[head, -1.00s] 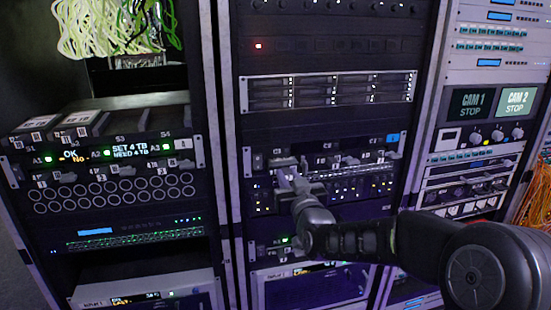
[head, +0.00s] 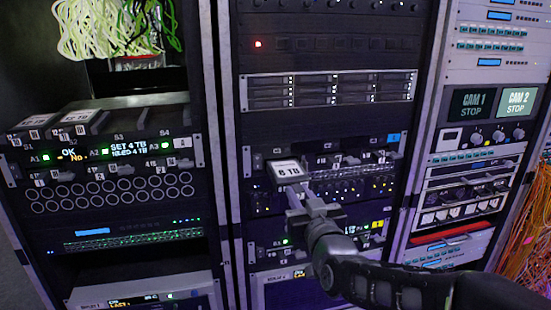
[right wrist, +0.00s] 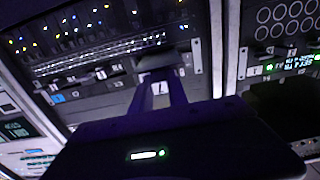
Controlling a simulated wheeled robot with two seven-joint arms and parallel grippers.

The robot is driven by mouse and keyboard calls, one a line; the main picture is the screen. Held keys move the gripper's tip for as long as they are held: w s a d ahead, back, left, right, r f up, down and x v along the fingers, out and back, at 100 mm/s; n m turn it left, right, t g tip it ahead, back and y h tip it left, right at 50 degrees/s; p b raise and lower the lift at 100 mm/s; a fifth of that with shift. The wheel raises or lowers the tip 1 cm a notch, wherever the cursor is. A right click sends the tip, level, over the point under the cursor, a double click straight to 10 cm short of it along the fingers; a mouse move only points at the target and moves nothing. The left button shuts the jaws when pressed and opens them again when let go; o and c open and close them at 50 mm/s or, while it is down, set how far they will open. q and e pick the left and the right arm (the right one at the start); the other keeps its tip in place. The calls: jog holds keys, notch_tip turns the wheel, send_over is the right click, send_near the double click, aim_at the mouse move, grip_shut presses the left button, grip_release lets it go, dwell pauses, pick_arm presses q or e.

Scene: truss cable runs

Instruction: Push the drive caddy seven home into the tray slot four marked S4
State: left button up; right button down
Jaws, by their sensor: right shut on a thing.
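My right gripper (head: 303,203) is shut on a drive caddy (head: 287,171) with a white "6 TB" label, at the left bay of the middle rack's drive row. The caddy sticks out of the bay towards me; whether its back end is still inside is unclear. In the right wrist view my gripper's fingers (right wrist: 160,93) close around a small white tag whose mark looks like a 7. The tray (head: 190,150) is in the left rack. Its slot S4 (head: 168,120) is at the right end and looks empty. My left gripper is not in view.
Two labelled caddies (head: 78,121) sit in the tray's left slots. A display (head: 128,148) below reads "SET 4 TB, NEED 4 TB". The rack post (head: 215,150) stands between the tray and the middle rack. Other handled caddies (head: 350,160) fill the drive row.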

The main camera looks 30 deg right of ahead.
dwell(0.3)
jog(key=shift+v, duration=0.9)
jog(key=s+b, duration=0.1)
jog(key=b, duration=0.2)
jog(key=shift+s+a+f, duration=0.1)
jog(key=shift+s+a, duration=0.1)
jog(key=shift+s+a+b, duration=0.15)
jog(key=shift+s+b, duration=0.2)
jog(key=shift+r, duration=0.3)
